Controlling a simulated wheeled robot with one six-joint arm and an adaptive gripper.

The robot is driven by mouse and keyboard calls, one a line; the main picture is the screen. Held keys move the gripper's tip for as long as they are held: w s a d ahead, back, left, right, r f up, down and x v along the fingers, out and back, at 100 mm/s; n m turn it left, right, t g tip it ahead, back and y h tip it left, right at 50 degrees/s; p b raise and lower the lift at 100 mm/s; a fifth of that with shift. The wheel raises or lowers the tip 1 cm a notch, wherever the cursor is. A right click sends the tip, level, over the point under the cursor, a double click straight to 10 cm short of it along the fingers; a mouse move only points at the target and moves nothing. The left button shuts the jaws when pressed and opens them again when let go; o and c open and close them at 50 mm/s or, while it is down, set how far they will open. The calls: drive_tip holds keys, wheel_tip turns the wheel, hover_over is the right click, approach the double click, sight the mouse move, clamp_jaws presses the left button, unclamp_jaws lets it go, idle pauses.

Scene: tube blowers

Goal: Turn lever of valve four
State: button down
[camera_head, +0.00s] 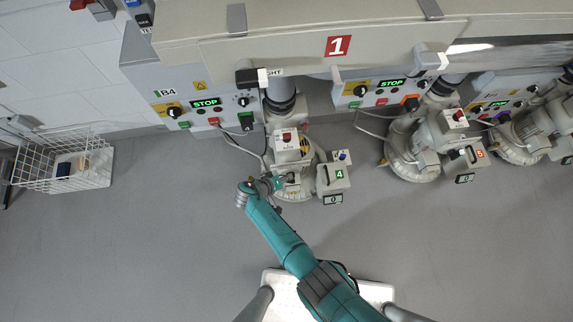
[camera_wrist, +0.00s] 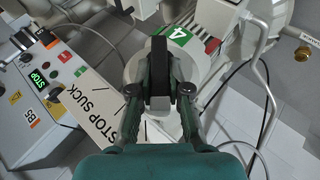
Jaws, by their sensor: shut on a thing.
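The valve four unit (camera_head: 333,178), a grey-white housing with a green "4" label, stands in the head view's middle. The "4" label (camera_wrist: 177,36) also shows in the wrist view, upside down. My gripper (camera_wrist: 161,82) is shut on a dark upright lever (camera_wrist: 159,52), with one finger on each side. A white plate reading "STOP SUCK" (camera_wrist: 102,112) lies left of the fingers. In the head view my gripper (camera_head: 280,183) is at the left side of the valve four unit, and the lever there is too small to make out.
A control panel (camera_head: 205,104) with a lit "STOP" display stands behind. Similar blower units (camera_head: 412,150) stand to the right. A white wire basket (camera_head: 62,160) is on the floor at left. Cables and a pale bent pipe (camera_wrist: 268,75) run close by.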

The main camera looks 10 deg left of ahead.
drive_tip(key=shift+s+d+f+h, duration=0.15)
drive_tip(key=shift+f+h, duration=0.1)
drive_tip(key=shift+h, duration=0.15)
drive_tip(key=c, duration=1.1)
unclamp_jaws()
drive_tip(key=shift+a+r, duration=0.3)
drive_tip(key=shift+a, duration=0.05)
drive_tip(key=v, duration=1.1)
drive_tip(key=shift+s, duration=0.2)
